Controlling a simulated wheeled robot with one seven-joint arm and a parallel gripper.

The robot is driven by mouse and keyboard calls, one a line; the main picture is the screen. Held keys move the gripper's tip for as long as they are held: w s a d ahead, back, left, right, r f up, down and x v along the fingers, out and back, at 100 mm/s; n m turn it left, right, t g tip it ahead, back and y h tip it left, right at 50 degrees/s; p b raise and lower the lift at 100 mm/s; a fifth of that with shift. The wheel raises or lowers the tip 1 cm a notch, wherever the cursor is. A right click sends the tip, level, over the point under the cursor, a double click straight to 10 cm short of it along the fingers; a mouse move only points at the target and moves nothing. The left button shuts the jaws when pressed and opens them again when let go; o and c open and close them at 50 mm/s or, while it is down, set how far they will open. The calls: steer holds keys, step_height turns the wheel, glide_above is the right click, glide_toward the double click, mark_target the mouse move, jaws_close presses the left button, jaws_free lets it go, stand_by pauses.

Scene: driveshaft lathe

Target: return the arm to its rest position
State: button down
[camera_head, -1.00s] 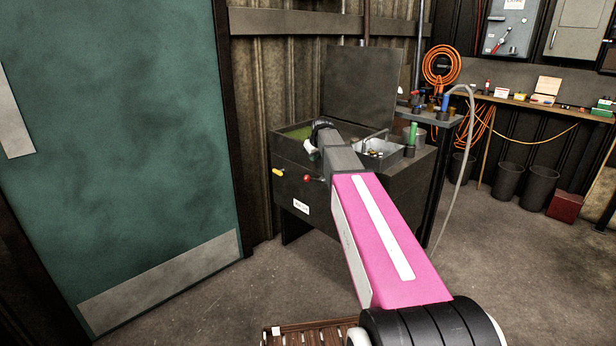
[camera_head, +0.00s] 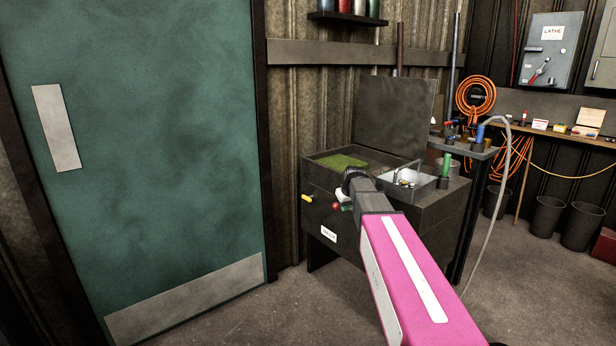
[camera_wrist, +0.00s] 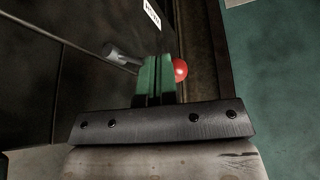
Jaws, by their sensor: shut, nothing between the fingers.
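My arm (camera_head: 412,280), with its pink link, reaches forward and ends at the front of the dark cabinet (camera_head: 395,225). The gripper itself is mostly hidden by my wrist in the head view. In the wrist view, the green fingers of my gripper (camera_wrist: 155,75) are together and empty. A red knob (camera_wrist: 180,70) shows just beyond them, partly covered by the fingers. I cannot tell whether they touch. A thin rod with a grey cylindrical end (camera_wrist: 122,57) lies to the left of the fingers.
The cabinet's raised lid (camera_head: 392,118) stands behind a metal tray (camera_head: 408,186). A yellow handle (camera_head: 307,198) and a red knob (camera_head: 335,206) stick out of its front. A green door (camera_head: 150,190) is at left. Bare floor (camera_head: 240,318) lies between them.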

steer(key=s+f+m+g, duration=0.1)
steer(key=s+f, duration=0.4)
steer(key=s, duration=0.5)
steer(key=s+f+m+g, duration=0.1)
steer(key=s+f+g, duration=0.1)
steer(key=s+f, duration=0.4)
steer(key=s+f+m+g+h, duration=0.1)
steer(key=s+f, duration=0.4)
steer(key=s, duration=0.9)
steer(key=shift+s+f+m+g, duration=0.2)
steer(key=shift+f+m+g, duration=0.15)
steer(key=shift+m, duration=0.15)
